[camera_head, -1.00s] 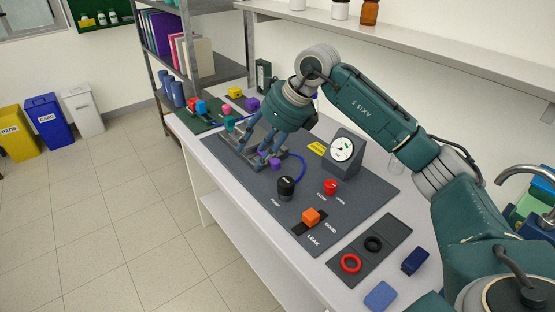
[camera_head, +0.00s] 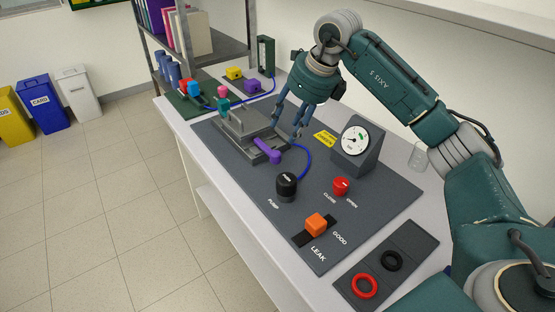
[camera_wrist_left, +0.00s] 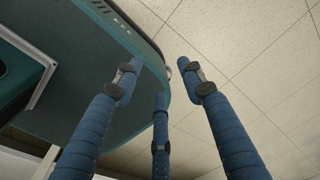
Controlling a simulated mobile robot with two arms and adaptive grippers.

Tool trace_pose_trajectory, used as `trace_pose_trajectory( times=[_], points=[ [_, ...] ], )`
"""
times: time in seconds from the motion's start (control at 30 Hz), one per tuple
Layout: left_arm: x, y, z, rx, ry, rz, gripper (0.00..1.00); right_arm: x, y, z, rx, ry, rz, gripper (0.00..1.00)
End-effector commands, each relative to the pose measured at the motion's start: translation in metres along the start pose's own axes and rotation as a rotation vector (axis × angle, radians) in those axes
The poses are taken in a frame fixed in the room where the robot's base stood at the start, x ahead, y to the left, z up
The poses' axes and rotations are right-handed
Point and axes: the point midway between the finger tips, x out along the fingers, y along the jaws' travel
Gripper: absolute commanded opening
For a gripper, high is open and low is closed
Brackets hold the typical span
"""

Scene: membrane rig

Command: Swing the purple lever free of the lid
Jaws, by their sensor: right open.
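The purple lever (camera_head: 267,151) sits at the near right end of the grey clamp rig (camera_head: 240,128), its handle reaching toward the pump knob. Whether it overlaps the grey lid there is too small to tell. My right gripper (camera_head: 288,127) is open and empty, above and behind the rig's right side. Its fingers point down and are apart from the lever. My left gripper (camera_wrist_left: 160,85) shows only in the left wrist view. Its fingers are spread with nothing between them, above the tiled floor and beside my teal base.
A blue tube (camera_head: 306,162) curves right of the lever. The black pump knob (camera_head: 286,185), gauge box (camera_head: 354,148), red valve knob (camera_head: 340,186) and orange slider (camera_head: 316,224) stand on the dark panel (camera_head: 255,190). A green board (camera_head: 192,110) with coloured blocks lies behind.

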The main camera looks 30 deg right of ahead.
Motion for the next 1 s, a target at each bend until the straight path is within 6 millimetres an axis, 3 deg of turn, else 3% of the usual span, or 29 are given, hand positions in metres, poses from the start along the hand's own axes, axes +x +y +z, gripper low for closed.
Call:
trace_pose_trajectory(
  times=[0.03,0.17,0.33,0.5,0.8,1.0],
  points=[
    [0.011,-0.002,0.008,0.001,-0.010,-0.002,0.40,0.011,0.000,-0.004,0.000,0.000,0.000,0.44],
    [0.021,-0.002,0.009,0.000,-0.009,-0.002,0.40,0.020,0.000,-0.008,0.000,0.000,0.000,0.44],
    [0.017,0.005,-0.017,-0.004,0.027,0.005,0.40,0.029,0.001,-0.007,0.001,0.002,0.002,0.44],
    [0.008,0.012,-0.035,-0.007,0.053,0.013,0.40,0.058,0.001,-0.008,0.002,0.005,0.004,0.44],
    [-0.003,0.010,-0.021,-0.004,0.031,0.012,0.40,0.110,0.001,-0.007,0.001,0.002,0.002,0.44],
    [-0.005,0.007,-0.014,-0.002,0.020,0.008,0.40,0.125,0.000,-0.008,0.001,0.001,0.001,0.44]
  ],
)
